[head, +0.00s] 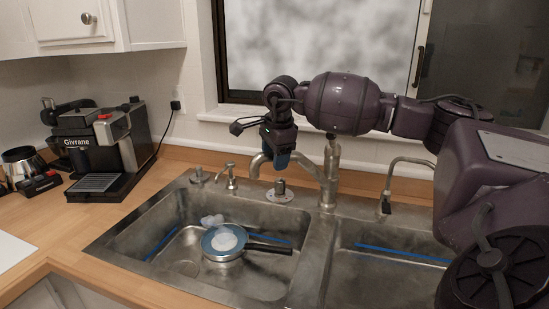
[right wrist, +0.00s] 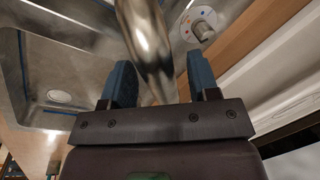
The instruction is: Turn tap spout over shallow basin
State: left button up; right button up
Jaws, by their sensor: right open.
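The metal tap spout (head: 305,165) rises behind the sink's divider and reaches left, its end (head: 256,167) toward the left basin (head: 165,232). The right basin (head: 385,275) is bare inside apart from a blue strip. I cannot tell for sure which basin is the shallow one. My right gripper (head: 281,161) hangs over the spout, fingers down. In the right wrist view, the open blue fingers (right wrist: 160,80) stand on either side of the spout (right wrist: 148,40); firm contact is not clear. My left gripper is not in view.
A blue pan (head: 222,243) with a pale item lies in the left basin. A small faucet (head: 395,178) stands at right, and a soap dispenser (head: 232,178) at left. A coffee machine (head: 100,150) is on the left counter. The window sill is close behind my arm.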

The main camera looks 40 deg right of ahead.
jog(key=shift+f, duration=0.25)
grip_shut()
dwell(0.3)
